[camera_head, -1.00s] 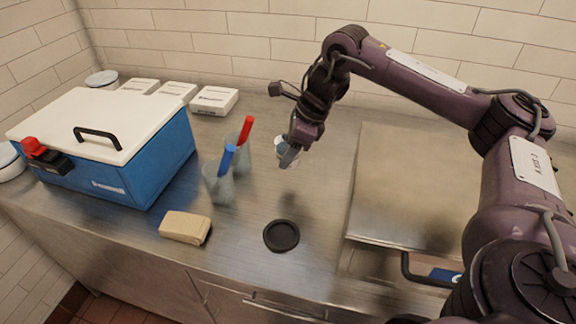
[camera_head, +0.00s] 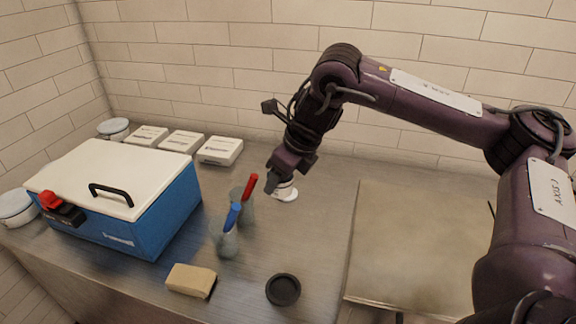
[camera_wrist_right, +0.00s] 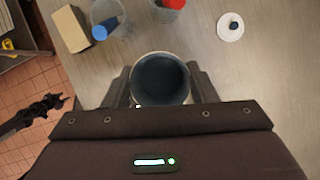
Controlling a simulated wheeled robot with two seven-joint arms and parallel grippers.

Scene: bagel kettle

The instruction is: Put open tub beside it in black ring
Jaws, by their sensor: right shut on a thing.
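My right gripper (camera_wrist_right: 160,88) is shut on the open tub (camera_wrist_right: 160,78), a round cup with a pale rim and dark inside, held between the fingers.
Two beakers hold a red marker (camera_head: 250,187) and a blue marker (camera_head: 232,216). A tan block (camera_head: 191,280) lies at the front. A blue cooler box (camera_head: 150,215) stands left, white boxes (camera_head: 220,150) behind. A raised metal panel (camera_head: 410,240) is at right.

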